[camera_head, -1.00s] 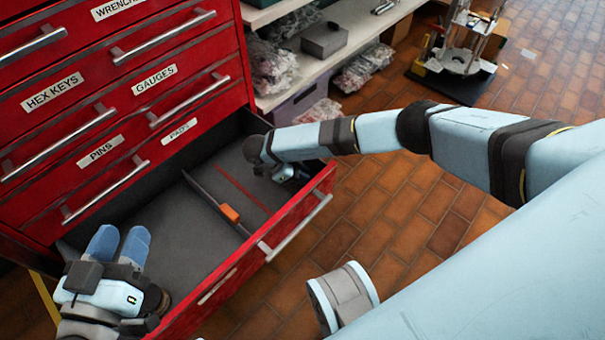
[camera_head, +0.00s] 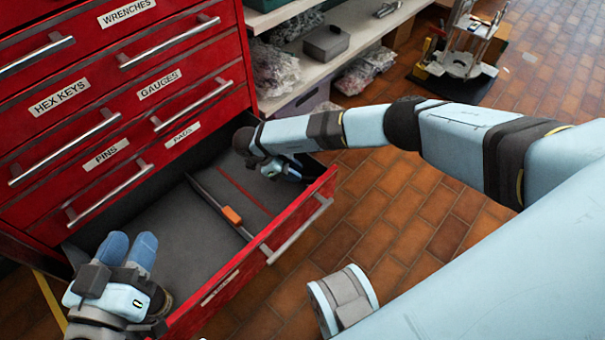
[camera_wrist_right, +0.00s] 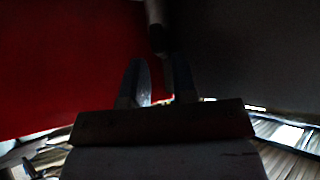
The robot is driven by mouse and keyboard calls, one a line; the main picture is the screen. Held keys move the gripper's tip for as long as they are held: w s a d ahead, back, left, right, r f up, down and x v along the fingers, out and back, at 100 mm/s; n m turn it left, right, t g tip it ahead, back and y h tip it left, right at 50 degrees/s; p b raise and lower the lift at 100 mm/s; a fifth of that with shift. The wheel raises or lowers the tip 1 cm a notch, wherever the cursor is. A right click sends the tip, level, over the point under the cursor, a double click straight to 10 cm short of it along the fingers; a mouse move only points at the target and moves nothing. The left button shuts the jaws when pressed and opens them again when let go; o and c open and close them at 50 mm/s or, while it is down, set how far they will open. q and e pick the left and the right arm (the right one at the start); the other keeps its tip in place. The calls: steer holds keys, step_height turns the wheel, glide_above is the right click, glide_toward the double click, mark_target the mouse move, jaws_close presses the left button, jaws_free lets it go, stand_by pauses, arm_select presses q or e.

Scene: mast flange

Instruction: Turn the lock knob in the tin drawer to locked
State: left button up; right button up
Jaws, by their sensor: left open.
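The open bottom drawer (camera_head: 165,225) of the red cabinet is grey inside, with a thin divider. A small orange block (camera_head: 231,215) sits on the divider. I cannot pick out a lock knob for certain. My left gripper (camera_head: 130,246) is open and appears empty over the drawer's near left corner. A round brownish thing (camera_head: 160,299) shows beside it, partly hidden. My right gripper (camera_head: 287,172) is low at the drawer's far right end. The dark right wrist view shows its two fingers (camera_wrist_right: 160,82) apart, with a grey rod-like thing (camera_wrist_right: 154,14) beyond them.
Closed drawers with bar handles (camera_head: 65,150) rise above the open one. A red front with a handle (camera_head: 297,231) bounds the drawer. Shelves with a grey box (camera_head: 326,42) and bagged goods stand behind.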

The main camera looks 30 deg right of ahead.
arm_select(q)
step_height(320, 180, up, 3)
steer(key=shift+s+d+f+n+t+p, duration=0.1)
steer(key=shift+s+f+n+t+p, duration=0.1)
steer(key=shift+n+t+p, duration=0.5)
arm_select(e)
steer(key=v, duration=0.9)
steer(key=shift+a+r, duration=0.15)
steer(key=shift+r, duration=0.15)
arm_select(q)
steer(key=shift+m, duration=0.3)
arm_select(e)
steer(key=shift+w+a+f, duration=0.1)
